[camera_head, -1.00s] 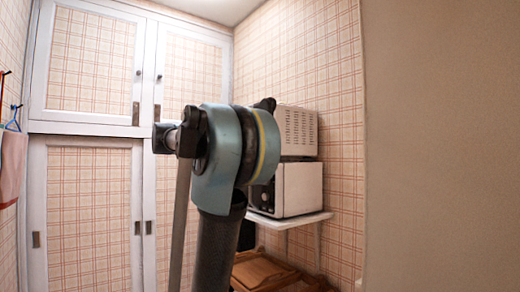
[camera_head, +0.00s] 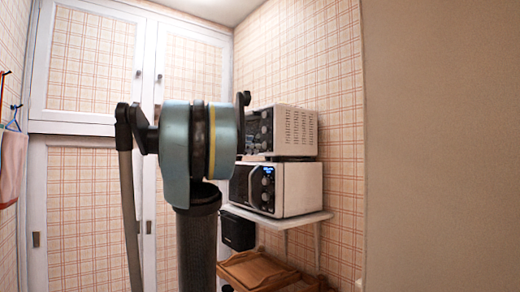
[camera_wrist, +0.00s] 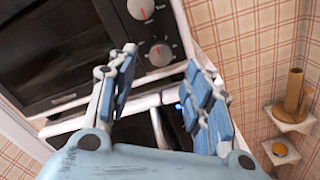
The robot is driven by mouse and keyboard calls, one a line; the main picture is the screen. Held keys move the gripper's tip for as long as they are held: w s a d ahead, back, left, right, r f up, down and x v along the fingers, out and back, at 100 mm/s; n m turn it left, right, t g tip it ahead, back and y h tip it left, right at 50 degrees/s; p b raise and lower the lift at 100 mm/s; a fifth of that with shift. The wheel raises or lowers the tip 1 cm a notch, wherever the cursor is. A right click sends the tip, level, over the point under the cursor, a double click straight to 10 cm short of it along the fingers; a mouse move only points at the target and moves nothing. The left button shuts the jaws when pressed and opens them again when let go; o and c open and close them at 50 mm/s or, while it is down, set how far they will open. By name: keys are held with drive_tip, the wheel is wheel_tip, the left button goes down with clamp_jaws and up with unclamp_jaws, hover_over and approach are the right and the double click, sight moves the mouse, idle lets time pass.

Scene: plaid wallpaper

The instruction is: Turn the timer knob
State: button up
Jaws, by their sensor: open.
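In the wrist view a round knob (camera_wrist: 160,53) with a red pointer mark sits low on the front panel of a dark-fronted white oven (camera_wrist: 60,50). A second knob (camera_wrist: 140,8) is above it. Their labels are too small to read. My gripper (camera_wrist: 162,58) is open, its blue fingers spread on either side of the lower knob's place in the picture. I cannot tell whether they touch it; nothing is held. In the head view the oven (camera_head: 298,128) is the upper of two stacked appliances, partly behind my arm, and my gripper is hidden.
A white microwave (camera_head: 300,190) with a lit blue display stands under the oven on a white wall shelf (camera_head: 318,217). A wooden tray (camera_head: 255,270) is below. Small wall holders (camera_wrist: 290,115) are at right in the wrist view. White cupboards (camera_head: 92,90) stand behind.

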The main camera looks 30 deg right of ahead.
sight(263, 146)
drive_tip(key=shift+w+d, duration=0.15)
drive_tip(key=shift+d, duration=1.45)
drive_tip(key=shift+w+d, duration=0.1)
drive_tip(key=shift+d, duration=1.5)
drive_tip(key=c, duration=1.1)
